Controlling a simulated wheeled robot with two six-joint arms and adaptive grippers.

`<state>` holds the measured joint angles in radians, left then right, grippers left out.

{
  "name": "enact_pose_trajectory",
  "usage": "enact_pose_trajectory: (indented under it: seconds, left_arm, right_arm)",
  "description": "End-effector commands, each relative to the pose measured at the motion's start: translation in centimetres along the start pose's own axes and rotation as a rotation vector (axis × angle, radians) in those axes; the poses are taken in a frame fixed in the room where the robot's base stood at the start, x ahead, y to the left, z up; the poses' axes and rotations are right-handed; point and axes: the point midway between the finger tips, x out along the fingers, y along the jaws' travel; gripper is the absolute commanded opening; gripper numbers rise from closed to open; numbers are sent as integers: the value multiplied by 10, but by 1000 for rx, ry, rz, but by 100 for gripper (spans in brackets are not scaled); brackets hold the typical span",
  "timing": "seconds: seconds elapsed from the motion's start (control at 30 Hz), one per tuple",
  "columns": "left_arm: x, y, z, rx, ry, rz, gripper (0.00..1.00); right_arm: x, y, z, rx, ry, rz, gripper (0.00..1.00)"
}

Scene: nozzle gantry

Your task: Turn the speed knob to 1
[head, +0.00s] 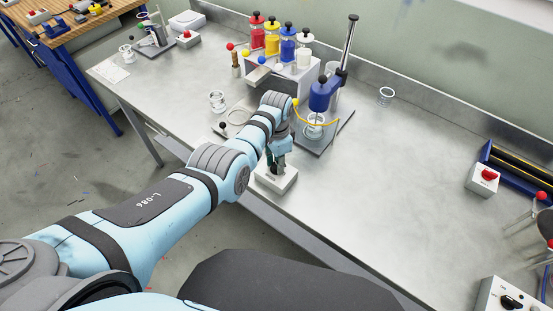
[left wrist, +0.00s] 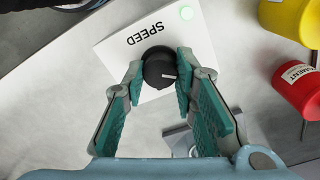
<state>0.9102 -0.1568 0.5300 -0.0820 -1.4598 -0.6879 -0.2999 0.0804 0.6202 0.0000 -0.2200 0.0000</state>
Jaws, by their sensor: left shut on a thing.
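The speed control box (head: 285,184) is a small white box near the front edge of the bench in the head view. My left gripper (left wrist: 158,75) is shut on the knob, one teal-padded finger on each side. In the head view, my left gripper (head: 279,157) reaches down onto the box and hides the knob. No scale numbers are readable.
A blue-headed stand (head: 322,95) with a glass beaker (head: 314,127) is just behind and right of the box. Several coloured bottles (head: 272,38) stand on a grey rack (head: 290,76). A red-button box (head: 484,179) is far right. The bench between is clear.

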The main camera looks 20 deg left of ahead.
Motion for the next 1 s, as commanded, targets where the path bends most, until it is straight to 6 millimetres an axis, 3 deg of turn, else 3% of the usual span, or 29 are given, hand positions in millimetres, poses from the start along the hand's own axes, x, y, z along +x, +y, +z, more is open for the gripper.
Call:
enact_pose_trajectory:
  seconds: [0.5,1.0]
  left_arm:
    - [-1,0,-1,370,-5,-3,0]
    - [-1,0,-2,447,-5,-5,0]
  right_arm:
    - [-5,1,0,0,0,0,40]
    - [-6,0,0,0,0,0,40]
